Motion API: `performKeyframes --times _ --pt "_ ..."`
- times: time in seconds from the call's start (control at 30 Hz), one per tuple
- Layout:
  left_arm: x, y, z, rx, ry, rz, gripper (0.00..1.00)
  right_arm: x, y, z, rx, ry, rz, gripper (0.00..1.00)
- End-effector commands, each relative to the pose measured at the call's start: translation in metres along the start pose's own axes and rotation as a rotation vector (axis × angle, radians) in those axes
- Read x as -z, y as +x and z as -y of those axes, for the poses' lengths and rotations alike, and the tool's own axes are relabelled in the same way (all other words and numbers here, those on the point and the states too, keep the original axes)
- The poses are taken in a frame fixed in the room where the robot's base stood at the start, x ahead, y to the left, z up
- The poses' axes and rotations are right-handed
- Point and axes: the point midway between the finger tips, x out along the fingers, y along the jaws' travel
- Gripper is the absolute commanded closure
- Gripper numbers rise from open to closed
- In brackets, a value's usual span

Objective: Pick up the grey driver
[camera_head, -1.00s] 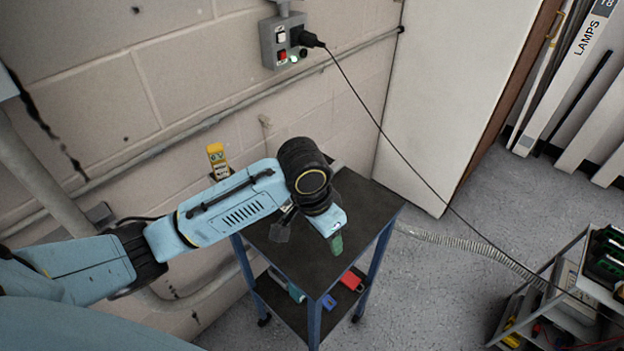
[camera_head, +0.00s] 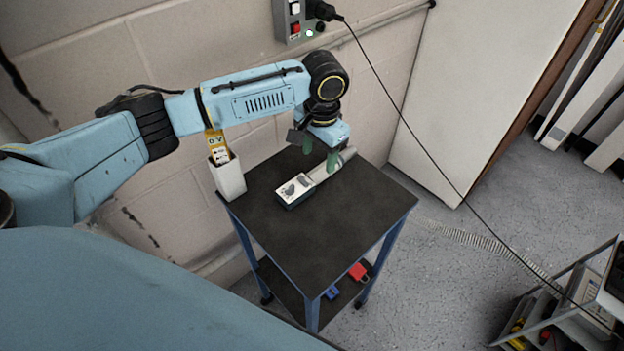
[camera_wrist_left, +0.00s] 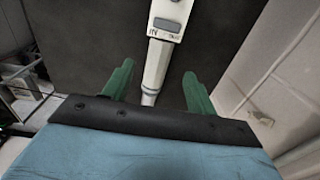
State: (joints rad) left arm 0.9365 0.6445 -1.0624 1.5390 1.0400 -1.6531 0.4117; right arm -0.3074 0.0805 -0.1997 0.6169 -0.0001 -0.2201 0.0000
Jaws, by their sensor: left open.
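A long pale grey tool, which looks like the grey driver (camera_head: 344,158), lies on the dark cart top. A white-faced box with dark marks (camera_head: 295,189) lies at its near end in the head view; I cannot tell if they are joined. My left gripper (camera_head: 320,154) is open over the grey tool, its green fingers pointing down. In the left wrist view the pale tool (camera_wrist_left: 157,62), with a grey pad and small lettering, runs between the open green fingers (camera_wrist_left: 157,72). Neither finger clearly touches it. My right gripper is out of view.
A white holder (camera_head: 227,178) with a yellow device (camera_head: 217,146) stands at the cart's left edge. The near part of the cart top (camera_head: 325,235) is clear. Red (camera_head: 358,272) and blue items lie on the lower shelf. A black cable (camera_head: 400,125) hangs from the wall socket.

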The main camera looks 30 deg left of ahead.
Motion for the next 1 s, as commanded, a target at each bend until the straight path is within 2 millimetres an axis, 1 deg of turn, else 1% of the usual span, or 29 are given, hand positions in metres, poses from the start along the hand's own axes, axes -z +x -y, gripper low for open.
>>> performKeyframes --times 0.17,0.4,0.5,0.77,0.87,1.0 --pt "-0.001 0.012 -0.001 0.0 0.001 0.0 0.43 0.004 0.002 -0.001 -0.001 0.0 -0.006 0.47" --pt "-0.002 0.048 -0.002 0.0 0.001 0.001 0.43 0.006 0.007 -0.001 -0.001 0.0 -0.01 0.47" --pt "-0.003 0.056 -0.002 0.0 0.002 0.0 0.43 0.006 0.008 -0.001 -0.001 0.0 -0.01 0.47" --pt "-0.002 0.058 -0.002 0.0 0.002 -0.001 0.43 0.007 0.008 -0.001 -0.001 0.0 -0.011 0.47" --pt "-0.002 0.058 -0.002 0.0 0.002 -0.002 0.54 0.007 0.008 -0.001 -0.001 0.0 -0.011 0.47" --pt "-0.002 0.058 -0.002 0.0 0.002 -0.002 0.73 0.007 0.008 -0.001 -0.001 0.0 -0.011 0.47"
